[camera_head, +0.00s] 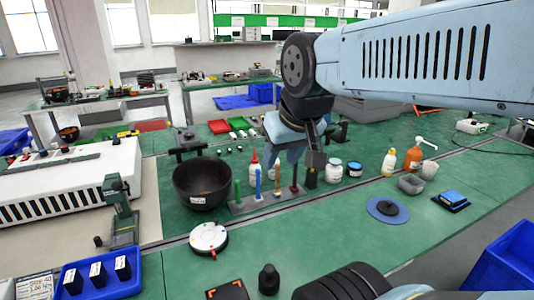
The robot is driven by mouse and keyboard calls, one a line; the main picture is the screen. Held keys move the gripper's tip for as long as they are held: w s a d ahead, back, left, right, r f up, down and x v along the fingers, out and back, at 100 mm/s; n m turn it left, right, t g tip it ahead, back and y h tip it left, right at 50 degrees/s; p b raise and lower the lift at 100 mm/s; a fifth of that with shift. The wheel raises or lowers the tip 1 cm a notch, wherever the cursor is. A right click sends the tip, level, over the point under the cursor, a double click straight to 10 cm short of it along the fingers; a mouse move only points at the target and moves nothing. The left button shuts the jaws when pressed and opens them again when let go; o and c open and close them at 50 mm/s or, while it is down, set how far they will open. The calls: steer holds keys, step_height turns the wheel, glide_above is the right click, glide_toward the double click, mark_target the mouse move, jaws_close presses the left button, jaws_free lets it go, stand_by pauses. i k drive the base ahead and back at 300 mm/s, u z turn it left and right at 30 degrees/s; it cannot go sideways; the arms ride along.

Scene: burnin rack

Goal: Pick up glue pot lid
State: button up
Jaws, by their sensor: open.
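No item is plainly marked as the glue pot lid. A black open pot (197,190) with a white label stands left of centre. Small lidded jars, one white (334,173) and one dark with a blue band (354,170), stand just right of my gripper (312,168). My gripper points down above the bench, open and empty, left of and behind the blue disc. Its fingertips are partly hard to make out.
A tool stand (262,204) with upright handles stands below my gripper. A red-capped bottle (254,171), an orange pump bottle (413,158) and a grey tub (411,184) stand nearby. A white round device (208,238) lies in front of the pot. Green bench left of the disc is clear.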

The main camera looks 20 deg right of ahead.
mark_target(388, 208)
steer(key=u, duration=1.75)
steer(key=i, duration=0.05)
steer(key=z, duration=3)
